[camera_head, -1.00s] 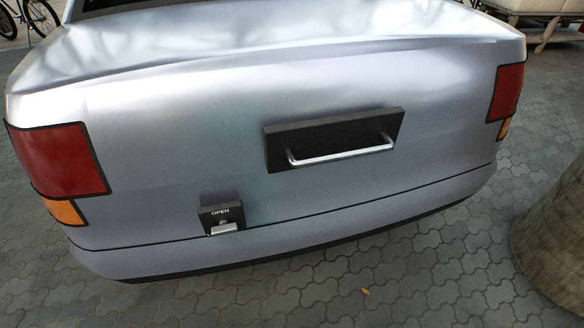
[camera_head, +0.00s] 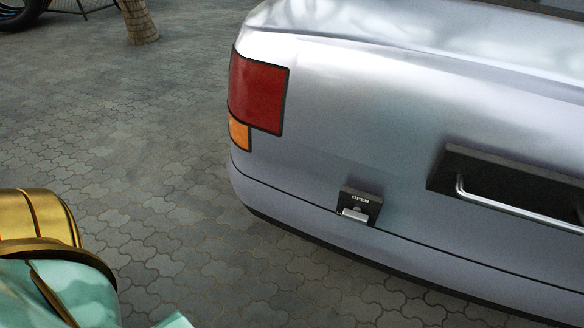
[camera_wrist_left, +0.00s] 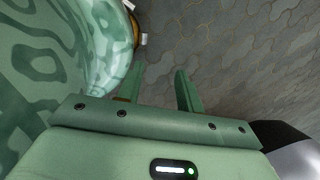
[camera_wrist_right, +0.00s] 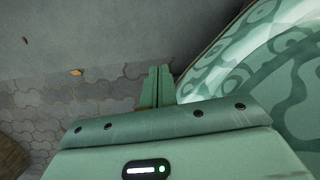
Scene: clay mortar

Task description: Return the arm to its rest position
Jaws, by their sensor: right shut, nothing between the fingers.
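My left gripper (camera_wrist_left: 160,88) shows in the left wrist view with its two green fingers apart and nothing between them, over paving. My right gripper (camera_wrist_right: 157,85) shows in the right wrist view with its fingers together and empty, over paving and near a plain grey surface. Part of an arm of mine, gold and pale green, shows at the lower left of the head view. Neither gripper's fingers show clearly in the head view.
A silver car rear (camera_head: 400,120) fills the right of the head view, with a red tail light (camera_head: 257,92), an OPEN latch (camera_head: 359,205) and a bar handle (camera_head: 510,205). Paving (camera_head: 120,130) is clear at left. A trunk-like post (camera_head: 138,20) stands behind.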

